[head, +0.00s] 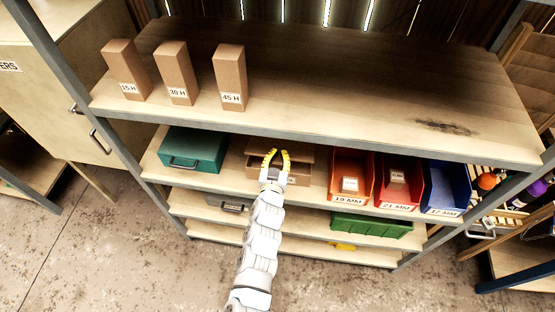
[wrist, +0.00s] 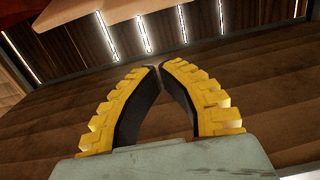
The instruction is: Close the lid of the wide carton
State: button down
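The wide carton (head: 301,177) is a low brown box on the shelf just below the top board, between a teal case and the red bins. A brown panel, apparently its lid, shows behind my gripper; its exact angle is unclear. My gripper (head: 276,152), with yellow ribbed fingers, is in front of the carton and hides part of it. In the wrist view the fingers (wrist: 160,67) lean together with a narrow gap between the tips and nothing between them. A tan panel crosses the top of that view; I cannot tell whether it is the lid.
The top board (head: 350,90) overhangs the carton and carries several tall boxes (head: 175,72) at left. The teal case (head: 193,151) is left of the carton; the red bins (head: 351,176) and blue bin (head: 447,188) are right. A green bin (head: 370,225) is below.

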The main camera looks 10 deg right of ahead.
aim_at(280, 161)
jog(key=shift+x, duration=1.4)
jog(key=shift+w+f+p, duration=0.1)
jog(key=shift+f+p, duration=0.1)
jog(key=shift+p, duration=0.2)
jog(key=shift+s+a+f, duration=0.1)
jog(key=shift+s+f, duration=0.15)
jog(key=shift+f, duration=0.35)
jog(key=shift+s+a+f, duration=0.1)
jog(key=shift+s+f, duration=0.2)
jog(key=shift+f, duration=0.3)
jog(key=shift+s+f, duration=0.15)
jog(key=shift+f, duration=0.3)
